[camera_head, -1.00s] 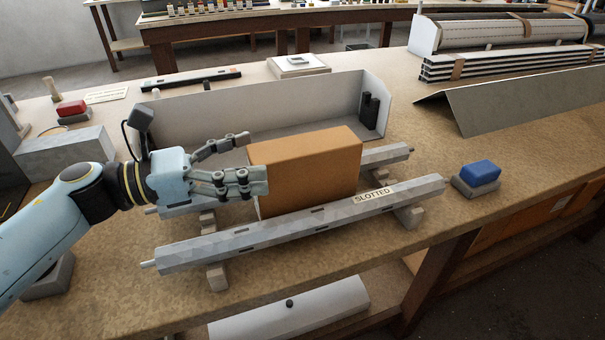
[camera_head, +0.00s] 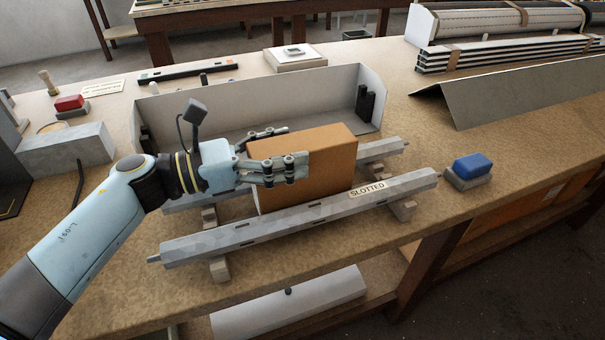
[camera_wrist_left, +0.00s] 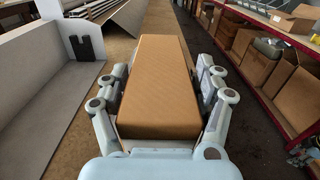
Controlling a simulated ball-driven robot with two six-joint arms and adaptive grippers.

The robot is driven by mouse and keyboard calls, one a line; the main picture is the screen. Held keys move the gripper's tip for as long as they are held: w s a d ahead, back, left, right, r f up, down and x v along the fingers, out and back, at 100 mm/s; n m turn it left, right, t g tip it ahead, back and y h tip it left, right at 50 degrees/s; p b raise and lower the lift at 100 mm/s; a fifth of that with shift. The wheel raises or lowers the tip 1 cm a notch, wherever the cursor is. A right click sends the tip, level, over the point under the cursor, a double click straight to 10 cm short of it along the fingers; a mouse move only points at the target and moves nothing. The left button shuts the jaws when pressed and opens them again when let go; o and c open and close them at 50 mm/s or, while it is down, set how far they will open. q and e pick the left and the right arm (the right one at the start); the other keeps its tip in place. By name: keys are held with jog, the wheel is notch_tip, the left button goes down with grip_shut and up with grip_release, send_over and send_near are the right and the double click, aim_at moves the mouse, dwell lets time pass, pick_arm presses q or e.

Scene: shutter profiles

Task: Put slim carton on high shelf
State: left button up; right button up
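The slim carton, an orange-brown box (camera_head: 325,170), stands upright by the two grey slotted profiles, one in front of it and one behind. My left gripper (camera_head: 291,148) reaches along it from the left, one finger across its near face and the other at its far side. In the left wrist view the carton (camera_wrist_left: 158,85) lies between the spread fingers, with narrow gaps visible beside it, so the gripper looks open around it. The carton's base is partly hidden behind the front profile. My right gripper is out of view.
The front profile (camera_head: 290,222) rests on small blocks. A white open tray (camera_head: 290,97) stands close behind the carton. A blue block (camera_head: 473,166) sits at the right. In the left wrist view, a rack with red beams (camera_wrist_left: 266,103) holds several cartons.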

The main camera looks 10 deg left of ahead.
pick_arm(q)
jog(key=c, duration=0.9)
jog(key=shift+c, duration=0.4)
jog(key=shift+r, duration=0.1)
